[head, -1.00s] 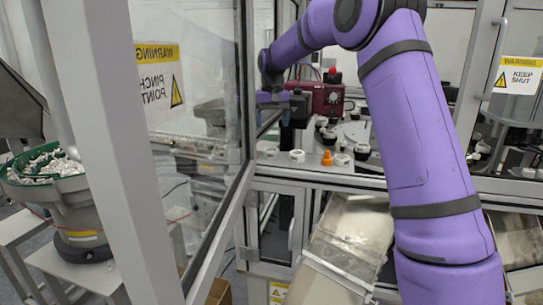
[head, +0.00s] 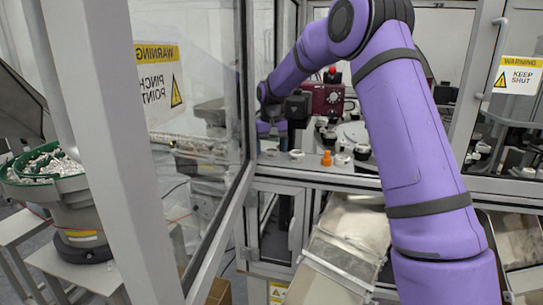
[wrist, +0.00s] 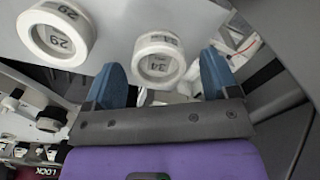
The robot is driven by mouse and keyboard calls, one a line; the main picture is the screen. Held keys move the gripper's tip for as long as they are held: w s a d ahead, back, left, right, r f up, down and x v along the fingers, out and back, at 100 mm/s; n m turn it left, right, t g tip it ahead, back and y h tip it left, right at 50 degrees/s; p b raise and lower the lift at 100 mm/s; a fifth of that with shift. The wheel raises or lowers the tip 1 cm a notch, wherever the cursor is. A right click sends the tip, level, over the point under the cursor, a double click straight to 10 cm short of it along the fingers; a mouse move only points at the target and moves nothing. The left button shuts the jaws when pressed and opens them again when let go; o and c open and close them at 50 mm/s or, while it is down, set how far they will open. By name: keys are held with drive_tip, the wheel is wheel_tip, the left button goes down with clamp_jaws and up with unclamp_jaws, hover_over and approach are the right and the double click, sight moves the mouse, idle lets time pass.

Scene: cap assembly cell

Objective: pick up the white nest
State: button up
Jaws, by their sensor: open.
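A white nest (wrist: 159,60), a round ring marked 34, lies in the wrist view between the two blue fingertips of my gripper (wrist: 162,66). The gripper is open, with a finger on each side of this nest; I cannot tell whether they touch it. A second white nest (wrist: 57,36), marked 29, sits to the left, outside the fingers. In the head view, white nests (head: 296,155) and (head: 342,159) stand along the front of the cell table.
An orange part (head: 327,158) stands between white nests on the table. A red box with dials (head: 325,98) is behind. The glass door frame (head: 243,120) rises close left of my arm. A green-rimmed feeder bowl (head: 45,185) stands far left.

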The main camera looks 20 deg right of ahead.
drive_tip(key=shift+c, duration=0.3)
drive_tip(key=c, duration=0.9)
drive_tip(key=shift+c, duration=0.2)
drive_tip(key=shift+r, duration=0.15)
